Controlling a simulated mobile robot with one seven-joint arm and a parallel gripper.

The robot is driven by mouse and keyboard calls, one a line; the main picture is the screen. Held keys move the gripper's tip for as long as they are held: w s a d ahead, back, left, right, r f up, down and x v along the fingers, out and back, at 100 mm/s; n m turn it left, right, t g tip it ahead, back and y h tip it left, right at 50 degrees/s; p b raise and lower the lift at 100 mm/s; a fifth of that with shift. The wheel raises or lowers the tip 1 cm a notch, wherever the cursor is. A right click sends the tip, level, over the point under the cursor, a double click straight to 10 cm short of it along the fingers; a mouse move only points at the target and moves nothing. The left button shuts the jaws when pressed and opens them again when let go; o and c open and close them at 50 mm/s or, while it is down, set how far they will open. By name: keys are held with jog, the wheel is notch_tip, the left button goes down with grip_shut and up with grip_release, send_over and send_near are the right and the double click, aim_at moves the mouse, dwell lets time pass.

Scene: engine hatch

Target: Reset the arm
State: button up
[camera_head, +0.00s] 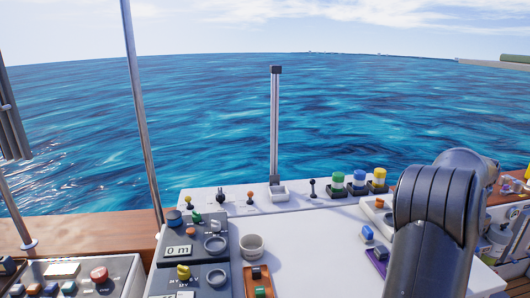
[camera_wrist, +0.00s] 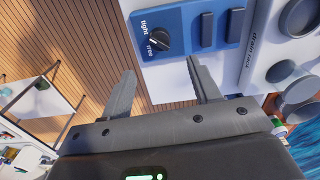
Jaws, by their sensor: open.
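My arm (camera_head: 437,215) rises at the right of the head view, a thick dark grey link bent over at the top. My gripper is not visible in the head view. In the wrist view my gripper (camera_wrist: 162,90) shows two grey fingers spread wide apart with nothing between them. Beyond the right finger is a blue panel (camera_wrist: 185,45) with a black rotary knob (camera_wrist: 159,40) marked "tight" and "free". The fingers appear apart from the knob.
A white console (camera_head: 310,245) with small levers, a grey panel reading "0 m" (camera_head: 179,251) and coloured buttons (camera_head: 357,180) fills the front. A vertical post (camera_head: 275,125) stands at its back edge. A metal pole (camera_head: 140,110) rises at left. Wooden planks (camera_wrist: 75,45) show in the wrist view.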

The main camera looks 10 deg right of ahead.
jog(key=s+a+r+n+t, duration=0.15)
jog(key=a+r+n, duration=0.3)
jog(key=a, duration=0.95)
jog(key=a+r+n+t, duration=0.2)
jog(key=a+r+n, duration=0.25)
jog(key=a, duration=0.95)
jog(key=s+a+f+n+t, duration=0.1)
jog(key=s+a+n, duration=0.3)
jog(key=s+a, duration=0.3)
jog(key=s+a+f+n+t, duration=0.1)
jog(key=s+a+f+n, duration=0.1)
jog(key=s+a+n, duration=0.2)
jog(key=s+a, duration=0.3)
jog(key=a, duration=0.5)
jog(key=shift+a, duration=0.35)
jog(key=shift+s, duration=0.1)
jog(key=shift+c, duration=0.3)
